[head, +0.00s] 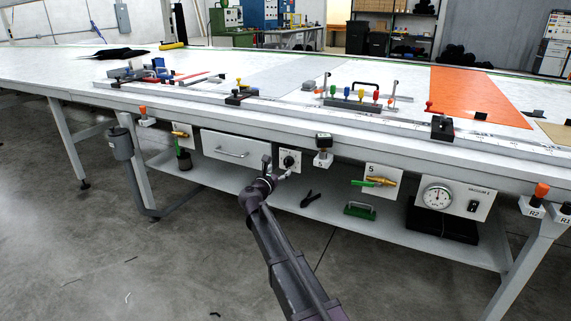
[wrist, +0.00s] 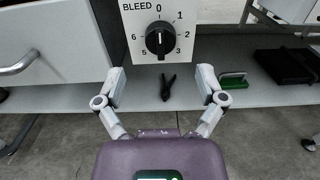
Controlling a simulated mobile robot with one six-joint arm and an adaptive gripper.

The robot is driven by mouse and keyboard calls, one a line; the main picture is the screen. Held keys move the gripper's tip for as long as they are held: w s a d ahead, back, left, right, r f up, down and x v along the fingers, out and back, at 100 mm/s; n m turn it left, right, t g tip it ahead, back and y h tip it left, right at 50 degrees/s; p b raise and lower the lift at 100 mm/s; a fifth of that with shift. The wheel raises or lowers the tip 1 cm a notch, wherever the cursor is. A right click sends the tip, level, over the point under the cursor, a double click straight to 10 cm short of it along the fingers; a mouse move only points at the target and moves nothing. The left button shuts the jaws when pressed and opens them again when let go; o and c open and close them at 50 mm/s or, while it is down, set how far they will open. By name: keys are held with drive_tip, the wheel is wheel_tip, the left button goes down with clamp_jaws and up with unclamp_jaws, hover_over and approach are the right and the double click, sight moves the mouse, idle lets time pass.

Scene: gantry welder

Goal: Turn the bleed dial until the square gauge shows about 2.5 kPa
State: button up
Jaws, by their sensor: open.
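The bleed dial (wrist: 159,38) is a black knob on a white plate marked BLEED, with numbers around it, in the upper middle of the wrist view. Its pointer appears to face up toward 0. In the head view the dial (head: 289,160) sits under the table edge. My gripper (wrist: 162,85) is open and empty, its two fingers spread below and to either side of the dial, apart from it. My gripper (head: 277,175) is just left of and below the dial plate in the head view.
A drawer (head: 235,147) is left of the dial. To the right are a brass valve with green handle (head: 378,182) and a round gauge (head: 438,196) on a vacuum panel. Pliers (head: 310,198) and a green-handled item (head: 360,210) lie on the lower shelf.

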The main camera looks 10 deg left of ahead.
sight(286, 163)
drive_tip(key=shift+x, duration=3.15)
drive_tip(key=shift+c, duration=0.2)
